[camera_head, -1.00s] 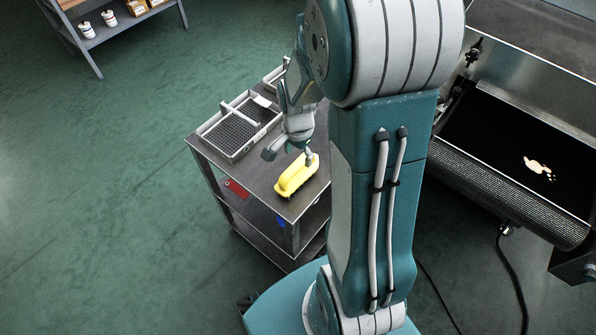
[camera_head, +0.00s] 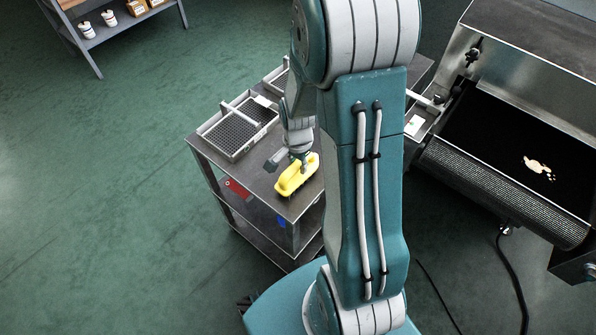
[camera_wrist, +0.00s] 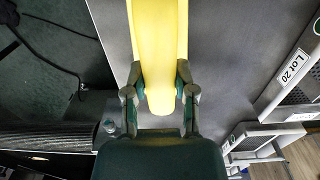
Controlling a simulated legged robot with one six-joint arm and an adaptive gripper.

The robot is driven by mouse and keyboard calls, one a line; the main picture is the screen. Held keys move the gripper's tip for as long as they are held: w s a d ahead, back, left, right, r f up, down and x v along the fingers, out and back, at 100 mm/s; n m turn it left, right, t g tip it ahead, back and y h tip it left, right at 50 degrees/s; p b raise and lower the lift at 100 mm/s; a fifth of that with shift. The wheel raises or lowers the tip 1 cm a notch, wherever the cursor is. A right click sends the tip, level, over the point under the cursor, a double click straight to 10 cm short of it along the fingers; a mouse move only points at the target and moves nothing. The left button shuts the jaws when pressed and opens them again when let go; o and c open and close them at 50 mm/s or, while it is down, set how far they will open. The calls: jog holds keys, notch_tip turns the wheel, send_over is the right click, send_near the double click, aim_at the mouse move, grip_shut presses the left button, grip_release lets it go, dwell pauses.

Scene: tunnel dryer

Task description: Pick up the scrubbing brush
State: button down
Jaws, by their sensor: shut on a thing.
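In the head view my gripper (camera_head: 300,160) is over the brush, and my arm hides part of the cart.
A grey mesh tray (camera_head: 235,150) lies behind the brush on the cart (camera_head: 262,177). A conveyor machine (camera_head: 500,180) stands at right. A shelf (camera_head: 75,40) with small goods is at upper left. Green floor is open at left. A cable (camera_head: 512,270) lies at lower right.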

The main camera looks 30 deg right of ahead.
jog(key=shift+r, duration=0.1)
jog(key=shift+r, duration=0.25)
notch_tip(320, 180, up, 2)
jog(key=shift+r, duration=0.15)
jog(key=s+d+r, duration=0.6)
jog(key=d+r, duration=0.4)
jog(key=d, duration=0.2)
jog(key=shift+d, duration=0.35)
jog(key=c, duration=1)
grip_release()
jog(key=shift+w, duration=0.1)
grip_shut()
